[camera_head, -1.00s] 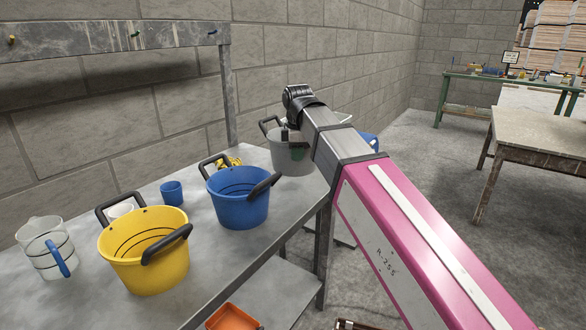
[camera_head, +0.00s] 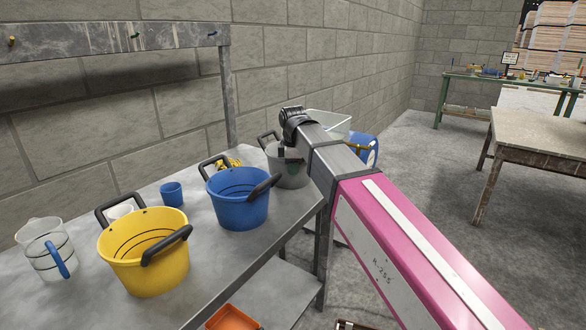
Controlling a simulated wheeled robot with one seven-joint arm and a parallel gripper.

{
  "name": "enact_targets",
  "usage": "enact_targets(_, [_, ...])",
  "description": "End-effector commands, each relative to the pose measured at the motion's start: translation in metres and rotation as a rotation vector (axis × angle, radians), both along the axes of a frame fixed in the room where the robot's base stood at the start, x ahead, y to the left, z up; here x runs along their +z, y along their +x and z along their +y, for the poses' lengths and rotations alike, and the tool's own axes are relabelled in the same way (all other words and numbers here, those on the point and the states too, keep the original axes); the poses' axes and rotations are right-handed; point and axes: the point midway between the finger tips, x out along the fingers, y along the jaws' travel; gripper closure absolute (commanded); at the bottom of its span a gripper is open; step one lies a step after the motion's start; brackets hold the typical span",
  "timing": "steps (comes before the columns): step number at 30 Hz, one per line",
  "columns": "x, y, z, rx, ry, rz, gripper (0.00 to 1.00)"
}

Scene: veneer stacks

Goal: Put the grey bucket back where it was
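The grey bucket (camera_head: 294,176) is at the far right end of the metal table (camera_head: 215,262), upright, with one dark handle showing at its left. My arm hides its right side. My gripper (camera_head: 288,155) is at the bucket's near rim, pointing down. Its fingers are small and partly hidden, but the bucket has moved along with it, so it appears shut on the bucket. The bucket's base is at or just above the table top; I cannot tell whether it touches.
A blue bucket (camera_head: 238,208) stands close to the left of the grey one, with a yellow item (camera_head: 229,163) behind. Further left are a blue cup (camera_head: 172,194), a yellow bucket (camera_head: 146,262) and a clear jug (camera_head: 45,250). A pale tub (camera_head: 330,124) and blue drum (camera_head: 364,152) are beyond my arm.

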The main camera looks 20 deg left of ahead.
Motion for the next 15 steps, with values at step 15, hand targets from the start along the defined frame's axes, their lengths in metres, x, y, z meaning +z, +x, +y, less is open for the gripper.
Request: enact_targets(15, [-0.0021,0.0000,0.0000,0.000,0.000,0.001,0.72])
